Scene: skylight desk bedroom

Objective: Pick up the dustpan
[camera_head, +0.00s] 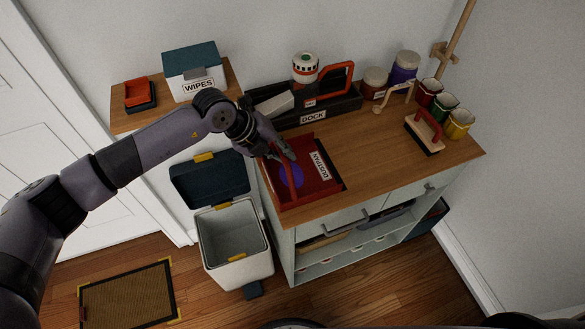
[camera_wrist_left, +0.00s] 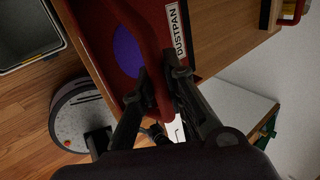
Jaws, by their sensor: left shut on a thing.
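The red dustpan (camera_head: 318,187) with a "DUSTPAN" label and a purple round spot lies at the left end of the wooden counter top. It also shows in the left wrist view (camera_wrist_left: 98,28). My left gripper (camera_head: 284,152) is at the dustpan's back edge, and in the left wrist view its fingers (camera_wrist_left: 160,82) are shut on the red part there. I cannot tell whether the dustpan is clear of the counter. My right gripper is not in view.
A wipes box (camera_head: 193,72) stands on a side shelf. An open bin (camera_head: 232,240) stands below. Open floor lies in front.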

